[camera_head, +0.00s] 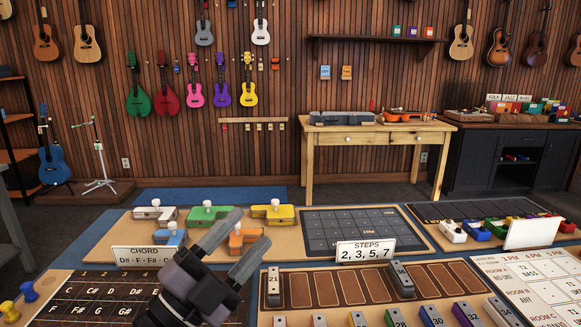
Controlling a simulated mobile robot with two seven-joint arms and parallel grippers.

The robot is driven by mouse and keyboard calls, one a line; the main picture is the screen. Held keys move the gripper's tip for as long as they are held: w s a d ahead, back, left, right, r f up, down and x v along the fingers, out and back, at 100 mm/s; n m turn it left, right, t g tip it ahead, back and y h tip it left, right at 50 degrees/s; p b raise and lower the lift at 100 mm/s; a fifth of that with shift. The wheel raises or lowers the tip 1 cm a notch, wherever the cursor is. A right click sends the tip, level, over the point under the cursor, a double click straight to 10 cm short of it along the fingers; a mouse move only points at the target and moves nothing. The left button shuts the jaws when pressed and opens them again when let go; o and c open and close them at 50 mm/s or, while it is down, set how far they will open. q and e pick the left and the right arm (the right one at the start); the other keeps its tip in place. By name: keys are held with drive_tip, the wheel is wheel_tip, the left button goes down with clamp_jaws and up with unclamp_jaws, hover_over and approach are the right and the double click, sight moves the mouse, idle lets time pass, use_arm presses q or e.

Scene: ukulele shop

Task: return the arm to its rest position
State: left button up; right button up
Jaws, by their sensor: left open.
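My left gripper (246,230) is in the lower middle of the head view, above the front edge of the board with the coloured blocks. Its two dark grey fingers are spread apart and point up and to the right. Nothing shows between them that it holds. The fingers partly cover the orange block (238,236) behind them; I cannot tell whether they touch it. My right gripper is not in view.
Close by are the CHORD card (150,256), the STEPS card (365,251), a slotted brown tray (440,284) with grey bars, and a dark chord board (85,294). White, green and yellow blocks stand behind the gripper. A wooden table (362,137) stands farther back.

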use_arm(q)
drive_tip(key=s+a+f+n+g+y, duration=0.2)
drive_tip(key=s+a+f+n+y, duration=0.1)
drive_tip(key=a+f+n+y, duration=1.2)
drive_tip(key=s+a+f+n+g, duration=0.1)
drive_tip(key=s+f+n+g, duration=0.3)
drive_tip(key=s+f+g, duration=1.2)
wheel_tip(320, 180, down, 10)
drive_tip(key=w+d+t+h, duration=0.1)
drive_tip(key=d+t, duration=0.1)
drive_tip(key=t, duration=0.9)
drive_tip(key=shift+d, duration=0.25)
drive_tip(key=shift+f, duration=0.1)
